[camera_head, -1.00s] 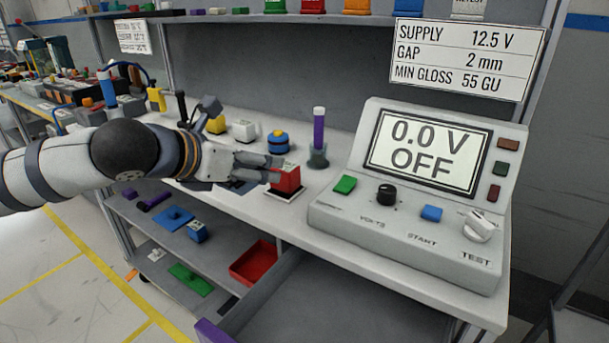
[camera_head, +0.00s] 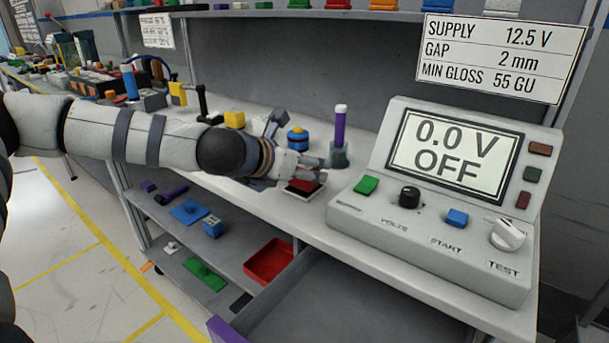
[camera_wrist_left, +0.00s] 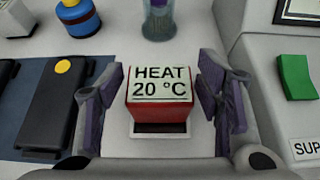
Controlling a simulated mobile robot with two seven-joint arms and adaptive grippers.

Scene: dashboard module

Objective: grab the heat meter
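The heat meter (camera_wrist_left: 160,113) is a red block with a pale label reading "HEAT 20 °C". In the left wrist view it stands upright in the middle, on a white base with a dark slot. In the head view the heat meter (camera_head: 303,184) is partly hidden by my left gripper (camera_head: 312,170). The left gripper (camera_wrist_left: 161,100) is open, with one finger on each side of the meter. A gap shows between the meter and each finger. My right gripper is not in view.
The grey console (camera_head: 435,210) reading "0.0 V OFF" stands right of the meter. A dark panel with a yellow dot (camera_wrist_left: 58,105) lies left of the gripper.

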